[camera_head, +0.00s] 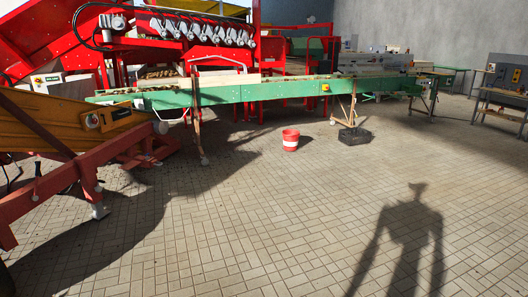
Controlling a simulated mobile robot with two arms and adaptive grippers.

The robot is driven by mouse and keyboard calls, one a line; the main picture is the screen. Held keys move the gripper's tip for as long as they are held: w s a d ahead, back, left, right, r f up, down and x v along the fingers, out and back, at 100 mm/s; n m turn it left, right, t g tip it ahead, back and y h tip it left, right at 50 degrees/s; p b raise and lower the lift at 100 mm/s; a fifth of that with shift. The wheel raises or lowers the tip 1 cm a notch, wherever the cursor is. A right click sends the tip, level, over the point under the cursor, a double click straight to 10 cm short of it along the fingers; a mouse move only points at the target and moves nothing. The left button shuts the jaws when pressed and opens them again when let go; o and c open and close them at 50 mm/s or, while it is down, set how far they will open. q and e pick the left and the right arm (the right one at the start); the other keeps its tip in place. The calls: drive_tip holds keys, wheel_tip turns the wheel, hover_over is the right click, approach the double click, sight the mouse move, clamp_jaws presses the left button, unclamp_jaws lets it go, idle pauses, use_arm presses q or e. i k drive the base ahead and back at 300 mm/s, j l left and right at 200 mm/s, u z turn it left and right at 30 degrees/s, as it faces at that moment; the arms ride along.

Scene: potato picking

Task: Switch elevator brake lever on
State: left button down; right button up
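A yellow-brown inclined elevator (45,112) on a red frame (75,172) stands at the left edge of the head view. Neither of my grippers is in view.
A green conveyor (265,91) crosses the middle in front of large red machinery (200,32). A grey workbench (503,100) is at the far right. The paved floor (250,220) ahead is clear, with my shadow on it.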

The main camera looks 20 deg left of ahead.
sight(34, 197)
drive_tip(key=i+j+u, duration=0.15)
drive_tip(key=i+u, duration=0.3)
drive_tip(key=i, duration=0.25)
drive_tip(key=i+u, duration=0.45)
drive_tip(key=i, duration=0.2)
drive_tip(key=i+l+u, duration=0.45)
drive_tip(key=i, duration=0.2)
drive_tip(key=i+j+u, duration=0.2)
drive_tip(key=i+u, duration=0.15)
drive_tip(key=i, duration=0.5)
drive_tip(key=i+u, duration=0.4)
drive_tip(key=i, duration=0.4)
drive_tip(key=i+j+z, duration=0.25)
drive_tip(key=i, duration=0.15)
drive_tip(key=i+j+z, duration=0.1)
drive_tip(key=i+z, duration=0.15)
drive_tip(key=i, duration=0.2)
drive_tip(key=i+j+z, duration=0.25)
drive_tip(key=i, duration=0.1)
